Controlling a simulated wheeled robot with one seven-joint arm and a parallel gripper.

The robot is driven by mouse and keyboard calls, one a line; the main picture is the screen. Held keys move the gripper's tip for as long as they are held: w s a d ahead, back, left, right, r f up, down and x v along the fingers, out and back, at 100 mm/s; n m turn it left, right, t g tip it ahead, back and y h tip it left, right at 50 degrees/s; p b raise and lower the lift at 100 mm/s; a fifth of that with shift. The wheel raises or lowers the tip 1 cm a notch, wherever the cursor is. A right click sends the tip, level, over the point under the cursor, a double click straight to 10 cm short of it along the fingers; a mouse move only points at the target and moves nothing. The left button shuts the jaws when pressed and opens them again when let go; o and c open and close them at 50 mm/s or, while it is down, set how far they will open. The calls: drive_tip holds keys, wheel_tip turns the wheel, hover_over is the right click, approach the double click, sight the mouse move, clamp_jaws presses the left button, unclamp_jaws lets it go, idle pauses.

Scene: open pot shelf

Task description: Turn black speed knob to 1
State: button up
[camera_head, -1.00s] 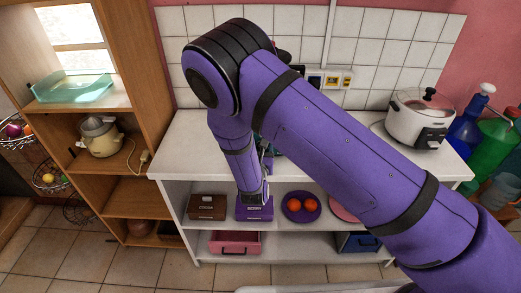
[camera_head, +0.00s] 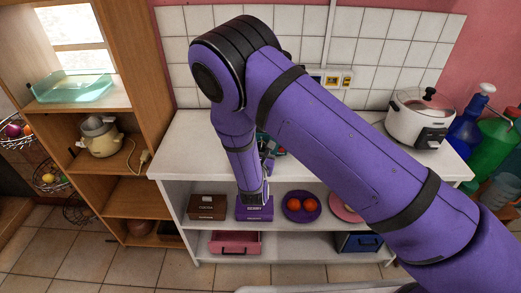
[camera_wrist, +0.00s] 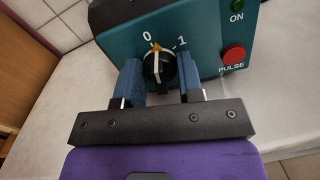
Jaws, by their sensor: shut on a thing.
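The black speed knob (camera_wrist: 159,68) is on the front of a teal appliance (camera_wrist: 205,45), with a "0" mark to its upper left and a "1" mark to its upper right. An orange-yellow tip at its top points between the two marks, nearer the 0. My gripper (camera_wrist: 158,62) has a blue finger on each side of the knob and is shut on it. In the head view only small teal bits of the appliance (camera_head: 280,151) show behind my arm, and the knob is hidden.
A red PULSE button (camera_wrist: 233,54) and a green ON button (camera_wrist: 237,5) are right of the knob. A white rice cooker (camera_head: 414,122) stands right on the white counter (camera_head: 183,142). Lower shelves hold a brown box (camera_head: 207,207) and a purple plate of red fruit (camera_head: 301,218).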

drive_tip(key=m, duration=0.5)
drive_tip(key=shift+m, duration=2.3)
drive_tip(key=o, duration=0.9)
drive_tip(key=s, duration=0.7)
drive_tip(key=s+a, duration=0.1)
drive_tip(key=s, duration=0.2)
drive_tip(key=shift+s+a, duration=0.1)
drive_tip(key=shift+s, duration=0.3)
